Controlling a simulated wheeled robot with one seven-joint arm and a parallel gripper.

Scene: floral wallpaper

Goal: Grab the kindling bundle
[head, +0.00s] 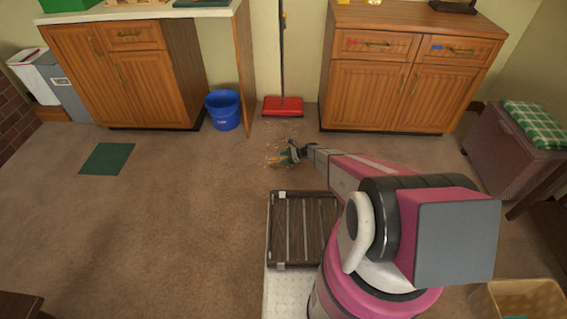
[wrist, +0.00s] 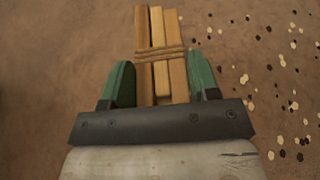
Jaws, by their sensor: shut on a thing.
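The kindling bundle (wrist: 158,32) is several light and darker wooden sticks tied with brown twine. In the wrist view it lies between the two green fingers of my gripper (wrist: 160,85), which is shut on it. The near ends of the sticks reach toward the dark gripper body. In the head view my gripper (head: 288,156) is low over the carpet at the centre, with the small bundle (head: 273,160) at its tip. I cannot tell whether the bundle touches the floor.
Dark and pale bits (wrist: 270,68) are scattered on the carpet right of the bundle. A blue bucket (head: 223,110) and a red sweeper (head: 283,106) stand behind. Wooden cabinets (head: 390,95) line the wall. A green mat (head: 107,158) lies left; carpet around it is clear.

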